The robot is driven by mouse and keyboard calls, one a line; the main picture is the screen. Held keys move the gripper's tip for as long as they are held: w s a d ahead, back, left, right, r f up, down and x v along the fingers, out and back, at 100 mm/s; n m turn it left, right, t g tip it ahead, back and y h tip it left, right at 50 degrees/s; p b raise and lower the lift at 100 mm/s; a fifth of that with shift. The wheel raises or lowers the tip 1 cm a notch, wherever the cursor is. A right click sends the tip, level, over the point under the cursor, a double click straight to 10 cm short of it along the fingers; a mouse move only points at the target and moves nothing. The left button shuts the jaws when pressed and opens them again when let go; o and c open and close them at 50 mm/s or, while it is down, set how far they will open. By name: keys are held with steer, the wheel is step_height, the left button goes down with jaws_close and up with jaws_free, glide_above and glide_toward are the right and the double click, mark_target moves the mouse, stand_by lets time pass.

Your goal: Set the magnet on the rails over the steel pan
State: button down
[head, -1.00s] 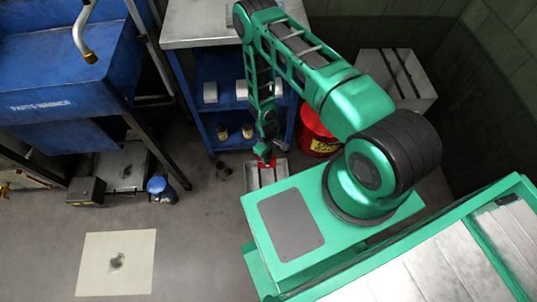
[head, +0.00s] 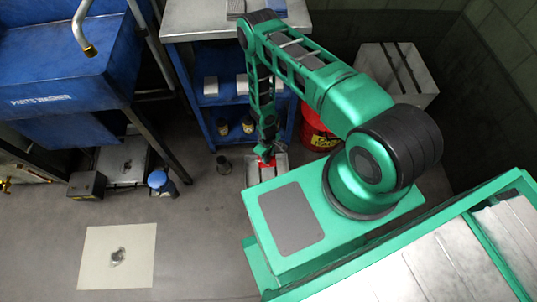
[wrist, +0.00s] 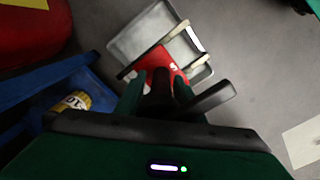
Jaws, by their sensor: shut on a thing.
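The steel pan (wrist: 125,48) is a shallow grey tray on the floor, at the top middle of the wrist view. It also shows in the head view (head: 252,174), partly hidden by my arm and base. Pale rails (wrist: 174,31) run across it. The red magnet (wrist: 154,62) is over the pan between the rails; whether it rests on them I cannot tell. My gripper (wrist: 160,88) is shut on the magnet's dark upper part, which the fingers partly hide. In the head view the magnet (head: 267,162) is a small red patch below my gripper (head: 266,150).
A blue shelf cart (head: 208,128) stands behind the pan, with a red can (head: 318,138) to its right. A pale mat (head: 100,270) lies at front left. Floor between is clear.

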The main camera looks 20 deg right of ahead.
steer(key=shift+f, duration=1.85)
steer(key=c, duration=1.1)
jaws_free()
step_height(320, 180, up, 11)
steer(key=shift+a+f, duration=0.15)
